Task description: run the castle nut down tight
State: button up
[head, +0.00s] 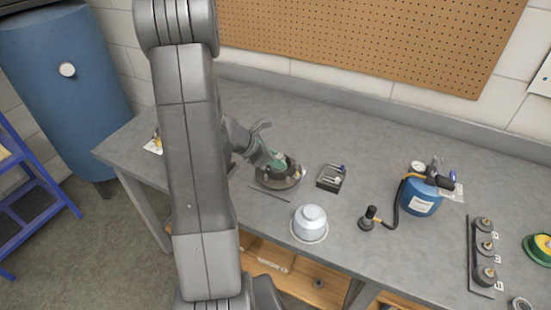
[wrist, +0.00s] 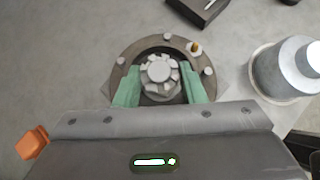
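The castle nut (wrist: 160,73) is a pale grey slotted ring around a round centre end, inside a dark round recess of a grey flanged hub (wrist: 122,62). In the head view the hub (head: 290,183) sits on the workbench, and my gripper (head: 277,160) is over it, hiding the nut. In the wrist view my gripper (wrist: 160,77) has its two green fingers apart, one on each side of the nut. Dark gaps seem to show between fingers and nut, so it looks open. Fingertip depth against the nut is hard to judge.
A light grey domed cup (head: 310,222) stands close to the hub at front right. A small dark tray (head: 332,178) lies right of the hub. A blue canister (head: 420,195) with a hose, and a rack of round parts (head: 484,250), stand farther right on the grey bench (head: 375,140).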

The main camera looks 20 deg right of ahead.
jog(key=shift+m, duration=0.3)
jog(key=shift+w+r+m+g+p, duration=0.1)
jog(key=shift+w+m+g+p, duration=0.1)
jog(key=shift+m+g+p, duration=0.7)
jog(key=m+g, duration=0.1)
jog(key=m+g+y+p, duration=0.1)
jog(key=m, duration=0.1)
jog(key=shift+w+d+m+g, duration=0.1)
jog(key=shift+w+m+g, duration=0.05)
jog(key=shift+m+g, duration=0.15)
jog(key=m+g+y, duration=0.2)
jog(key=m, duration=0.1)
jog(key=shift+w+d+m+p, duration=0.15)
jog(key=shift+m+p, duration=0.15)
jog(key=shift+p, duration=0.05)
jog(key=shift+d+m+g+y, duration=0.15)
jog(key=shift+m+g+y, duration=0.75)
jog(key=shift+m+y, duration=0.9)
jog(key=shift+m, duration=0.4)
jog(key=o, duration=0.7)
jog(key=shift+w, duration=0.15)
